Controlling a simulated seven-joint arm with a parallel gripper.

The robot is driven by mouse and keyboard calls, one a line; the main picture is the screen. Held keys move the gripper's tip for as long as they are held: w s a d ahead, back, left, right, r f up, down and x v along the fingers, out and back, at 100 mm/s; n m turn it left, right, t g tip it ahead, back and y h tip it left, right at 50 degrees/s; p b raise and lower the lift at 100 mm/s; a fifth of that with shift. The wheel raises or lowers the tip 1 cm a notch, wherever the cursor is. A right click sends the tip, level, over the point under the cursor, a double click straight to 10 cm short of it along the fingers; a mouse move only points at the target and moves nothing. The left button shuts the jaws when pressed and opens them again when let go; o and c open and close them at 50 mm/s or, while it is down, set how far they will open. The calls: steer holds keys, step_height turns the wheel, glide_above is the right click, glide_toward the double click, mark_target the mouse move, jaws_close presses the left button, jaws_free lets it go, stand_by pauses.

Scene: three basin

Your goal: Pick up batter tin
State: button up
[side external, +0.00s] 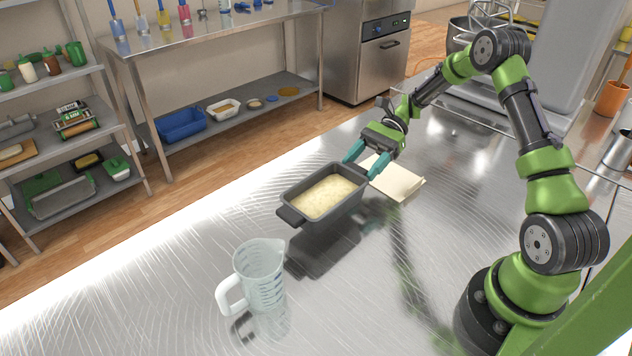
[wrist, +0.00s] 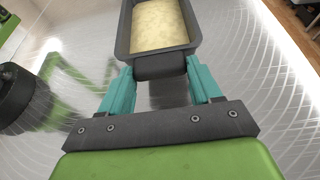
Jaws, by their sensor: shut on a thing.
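The batter tin (side external: 326,208) is a dark grey loaf tin with a handle at each end and pale yellow batter inside. It is held above the steel counter, roughly level, with a dark reflection below it. My gripper (side external: 362,164) is shut on the tin's far handle with its teal fingers. In the wrist view the teal fingers of my gripper (wrist: 160,82) sit on either side of the dark handle, and the tin (wrist: 191,47) extends toward the top edge, its far end cut off.
A clear measuring jug (side external: 262,275) with a white handle stands on the counter in front of the tin. A cream folded cloth or paper stack (side external: 398,182) lies behind the tin, beside my gripper. The steel counter (side external: 130,285) is clear to the left.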

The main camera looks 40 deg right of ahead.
steer(key=s+a+r, duration=0.1)
steer(key=s+a, duration=0.1)
steer(key=s, duration=1.3)
steer(key=shift+s+a+r, duration=0.2)
steer(key=shift+s+a, duration=0.1)
steer(key=shift+a, duration=0.05)
steer(key=o, duration=0.7)
steer(key=c, duration=1)
steer(key=shift+o, duration=0.2)
steer(key=shift+y, duration=0.4)
steer(key=shift+w+d+f, duration=0.35)
steer(key=shift+w+d, duration=0.1)
steer(key=shift+w, duration=2.15)
steer(key=shift+w+d+f, duration=0.35)
steer(key=shift+w+d, duration=0.1)
steer(key=shift+w, duration=2.2)
steer(key=shift+w+d+f, duration=0.35)
steer(key=shift+w+d, duration=0.1)
steer(key=shift+w, duration=2.15)
